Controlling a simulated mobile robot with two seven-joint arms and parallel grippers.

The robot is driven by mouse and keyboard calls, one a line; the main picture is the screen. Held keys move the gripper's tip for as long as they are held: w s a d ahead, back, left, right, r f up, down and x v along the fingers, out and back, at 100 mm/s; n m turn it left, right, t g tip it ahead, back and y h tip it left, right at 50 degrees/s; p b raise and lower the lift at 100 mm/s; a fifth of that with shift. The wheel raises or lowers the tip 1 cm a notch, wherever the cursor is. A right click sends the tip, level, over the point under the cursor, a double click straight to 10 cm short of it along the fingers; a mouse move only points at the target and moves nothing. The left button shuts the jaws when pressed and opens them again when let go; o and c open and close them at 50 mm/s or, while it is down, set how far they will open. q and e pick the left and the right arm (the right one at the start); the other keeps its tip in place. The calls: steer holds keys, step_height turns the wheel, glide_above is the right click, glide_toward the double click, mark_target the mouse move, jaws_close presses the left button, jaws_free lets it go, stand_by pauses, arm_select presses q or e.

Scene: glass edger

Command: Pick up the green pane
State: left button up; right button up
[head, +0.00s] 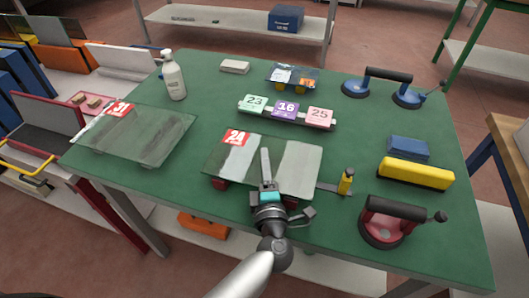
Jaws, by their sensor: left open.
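The middle pane (302,162) is paler, with a red label marked 24, and rests on small dark red supports. Both look greenish, and I cannot tell surely which one is the green pane. My left gripper (284,186) is open and empty over the front edge of the middle pane, hiding part of it. I cannot tell whether it touches the glass. My right gripper is not in view.
Number cards (286,111) stand behind the middle pane. A white bottle (173,76) stands at the back left. A blue suction lifter (386,82), a yellow block (415,174), a blue block (408,148) and a red suction lifter (391,222) crowd the right.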

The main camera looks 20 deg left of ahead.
arm_select(q)
steer(key=shift+s, duration=0.15)
steer(key=shift+c, duration=0.4)
jaws_close()
stand_by(0.7)
steer(key=shift+r, duration=0.2)
